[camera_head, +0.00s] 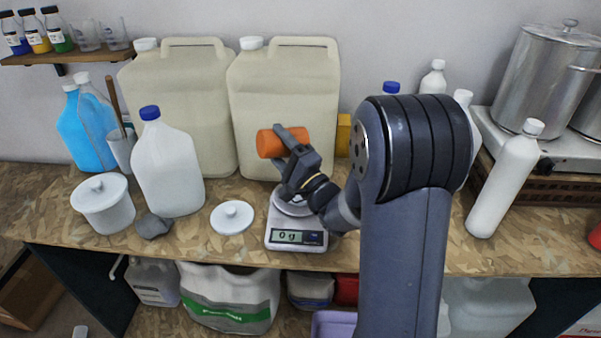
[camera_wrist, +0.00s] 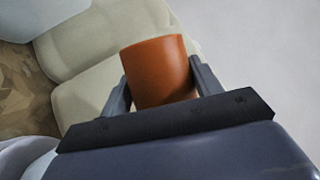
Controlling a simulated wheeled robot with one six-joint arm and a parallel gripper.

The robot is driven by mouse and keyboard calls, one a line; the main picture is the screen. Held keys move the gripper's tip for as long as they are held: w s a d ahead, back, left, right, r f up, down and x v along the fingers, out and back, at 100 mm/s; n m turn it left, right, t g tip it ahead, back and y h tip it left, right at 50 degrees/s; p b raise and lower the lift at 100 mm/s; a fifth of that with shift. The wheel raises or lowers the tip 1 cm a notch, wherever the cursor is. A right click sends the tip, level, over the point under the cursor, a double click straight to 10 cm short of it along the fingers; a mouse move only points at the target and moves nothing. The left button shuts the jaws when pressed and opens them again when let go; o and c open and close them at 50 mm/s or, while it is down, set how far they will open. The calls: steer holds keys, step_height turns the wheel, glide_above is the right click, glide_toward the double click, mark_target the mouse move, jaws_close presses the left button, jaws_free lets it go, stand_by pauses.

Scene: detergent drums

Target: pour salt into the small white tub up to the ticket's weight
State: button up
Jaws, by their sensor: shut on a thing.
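My gripper (camera_head: 291,147) is shut on an orange cylinder (camera_head: 268,144), holding it on its side above the scale (camera_head: 297,238). The wrist view also shows the orange cylinder (camera_wrist: 160,72) between the two fingers (camera_wrist: 160,85). The scale's display reads 0 g. Something pale and round shows on the scale under my gripper, mostly hidden, and I cannot tell whether it is a tub or the pan. A white lidded tub (camera_head: 103,208) stands at the left of the bench. A white knobbed lid (camera_head: 232,217) lies left of the scale. No falling salt and no ticket are visible.
Two large beige drums (camera_head: 285,95) stand behind the scale. A blue-capped white jug (camera_head: 168,165) and a grey lump (camera_head: 153,226) are to the left. A white bottle (camera_head: 505,180) and a steel pot (camera_head: 545,75) are to the right. My arm hides part of the bench.

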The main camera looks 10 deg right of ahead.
steer(key=shift+d+f+m+t+h+b, duration=0.2)
steer(key=shift+m+t+h+b, duration=0.15)
steer(key=shift+m, duration=0.35)
stand_by(1.0)
steer(key=shift+d+r+m, duration=0.1)
steer(key=shift+r+m, duration=0.05)
steer(key=shift+m, duration=0.15)
stand_by(1.7)
